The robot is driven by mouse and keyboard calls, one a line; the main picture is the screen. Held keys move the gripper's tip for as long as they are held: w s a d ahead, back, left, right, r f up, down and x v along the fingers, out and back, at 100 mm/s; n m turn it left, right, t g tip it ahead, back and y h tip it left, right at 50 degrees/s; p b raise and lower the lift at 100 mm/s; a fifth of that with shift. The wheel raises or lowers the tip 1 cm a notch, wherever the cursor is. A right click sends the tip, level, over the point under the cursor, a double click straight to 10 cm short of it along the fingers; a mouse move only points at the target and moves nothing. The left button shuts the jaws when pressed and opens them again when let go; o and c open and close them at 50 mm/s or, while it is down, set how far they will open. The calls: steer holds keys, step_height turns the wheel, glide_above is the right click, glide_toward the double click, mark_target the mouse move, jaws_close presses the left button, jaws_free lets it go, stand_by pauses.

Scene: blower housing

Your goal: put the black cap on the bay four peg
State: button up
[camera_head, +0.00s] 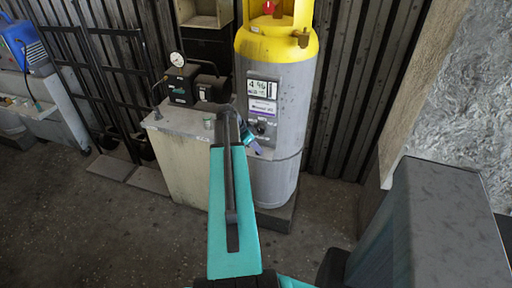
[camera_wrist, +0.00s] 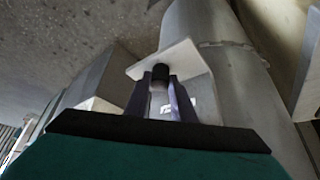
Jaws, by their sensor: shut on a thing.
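My gripper (camera_wrist: 159,88) shows in the wrist view with its two purple-grey fingers closed around the small dark black cap (camera_wrist: 160,72). The cap sits at the fingertips, in front of a pale plate (camera_wrist: 178,58); I cannot tell whether it touches the plate. In the head view my gripper (camera_head: 251,145) is beside the lower front of the grey cylinder, near its panel (camera_head: 262,108). The cap is too small or hidden to make out there. No bay four peg can be made out in either view.
A tall grey cylinder with a yellow top (camera_head: 277,42) stands behind my gripper. To its left, a pale cabinet (camera_head: 175,165) carries a dark pump with a gauge (camera_head: 180,88) and a small green can (camera_head: 208,121). Dark floor at front left (camera_head: 110,235) is clear.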

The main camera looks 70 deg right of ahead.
steer(key=shift+f, duration=0.1)
steer(key=o, duration=1.1)
steer(key=b+v, duration=0.2)
steer(key=v, duration=1.1)
steer(key=shift+r+b, duration=0.3)
steer(key=shift+r, duration=0.1)
steer(key=shift+w+a, duration=0.1)
